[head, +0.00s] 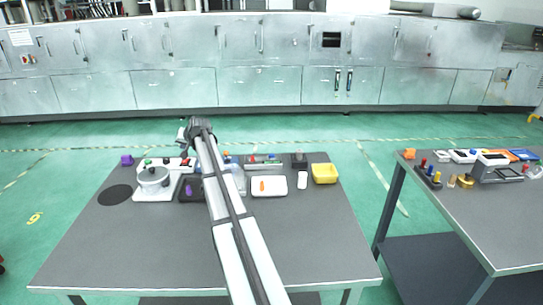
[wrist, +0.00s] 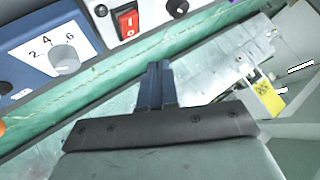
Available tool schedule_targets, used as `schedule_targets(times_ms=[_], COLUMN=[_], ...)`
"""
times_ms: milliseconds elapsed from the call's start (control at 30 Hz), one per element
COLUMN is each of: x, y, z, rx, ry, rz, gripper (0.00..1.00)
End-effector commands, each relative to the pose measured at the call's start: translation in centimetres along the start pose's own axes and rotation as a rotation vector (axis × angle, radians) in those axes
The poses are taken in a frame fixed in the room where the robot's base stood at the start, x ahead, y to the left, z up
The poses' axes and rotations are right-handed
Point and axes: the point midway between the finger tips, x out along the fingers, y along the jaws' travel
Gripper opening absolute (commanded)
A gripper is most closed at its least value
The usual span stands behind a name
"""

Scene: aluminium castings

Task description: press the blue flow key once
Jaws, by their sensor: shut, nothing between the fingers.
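My gripper (wrist: 160,68) is shut with nothing between its fingers in the wrist view. In the head view my gripper (head: 186,132) is at the far end of my arm, above the back left of the near table. A dark blue panel (wrist: 30,45) fills the upper left of the wrist view. My fingers are apart from both in the picture. I cannot make out the blue flow key; part of the table's back is hidden behind my arm.
The table's front is clear. A second table with devices (head: 465,215) stands at right.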

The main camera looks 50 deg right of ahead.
Motion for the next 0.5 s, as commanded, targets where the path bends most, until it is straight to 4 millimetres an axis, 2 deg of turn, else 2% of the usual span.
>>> schedule_targets(times_ms=[33, 267, 500], x=[-0.8, -4.3, -8.8], y=[2.0, 9.8, 17.9], z=[-1.0, -4.3, -7.0], rx=[0.014, 0.070, 0.128], ry=[0.002, -0.004, -0.008], rz=[0.010, 0.041, 0.069], gripper=[0.00, 0.00, 0.00])
